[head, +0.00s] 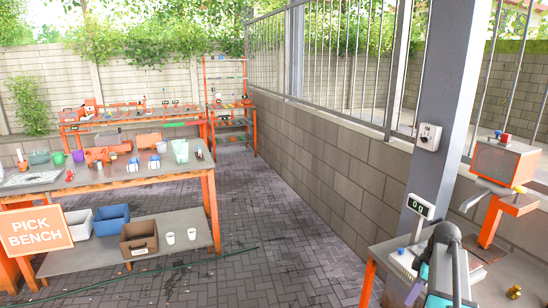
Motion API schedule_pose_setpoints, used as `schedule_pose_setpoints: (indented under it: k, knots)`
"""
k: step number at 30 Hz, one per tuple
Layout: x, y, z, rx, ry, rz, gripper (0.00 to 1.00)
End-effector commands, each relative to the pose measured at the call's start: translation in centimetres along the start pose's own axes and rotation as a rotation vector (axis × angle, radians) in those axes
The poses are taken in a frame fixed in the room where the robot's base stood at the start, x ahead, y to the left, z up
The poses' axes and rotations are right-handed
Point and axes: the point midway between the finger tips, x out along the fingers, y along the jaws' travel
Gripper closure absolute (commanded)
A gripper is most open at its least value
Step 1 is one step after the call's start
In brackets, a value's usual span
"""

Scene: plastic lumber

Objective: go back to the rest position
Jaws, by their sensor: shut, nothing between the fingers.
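Part of my arm shows at the bottom right, as a dark rounded link over a grey tube with teal and orange parts. It stands in front of the workbench (381,252) at the right. My gripper and its fingers do not show in this view.
A scale with a display (420,206) and an orange machine (503,165) stand on the right workbench, close to my arm. A grey post (440,120) rises behind. The pick bench (130,180) with bins below is at left. The paved floor (290,240) between is mostly clear, with a thin green hose.

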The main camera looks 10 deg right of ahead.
Motion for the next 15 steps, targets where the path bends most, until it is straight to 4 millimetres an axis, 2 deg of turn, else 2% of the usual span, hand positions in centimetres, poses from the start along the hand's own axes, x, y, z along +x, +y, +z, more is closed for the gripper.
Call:
schedule_pose_setpoints:
  k: [1, 6, 15]
  knots:
    - [1.9, -0.7, -1.2, -0.019, -0.003, -0.027, 1.00]
    - [7.7, -3.3, -4.2, -0.071, -0.020, -0.110, 1.00]
    - [16.9, -8.9, -8.0, -0.136, -0.067, -0.235, 1.00]
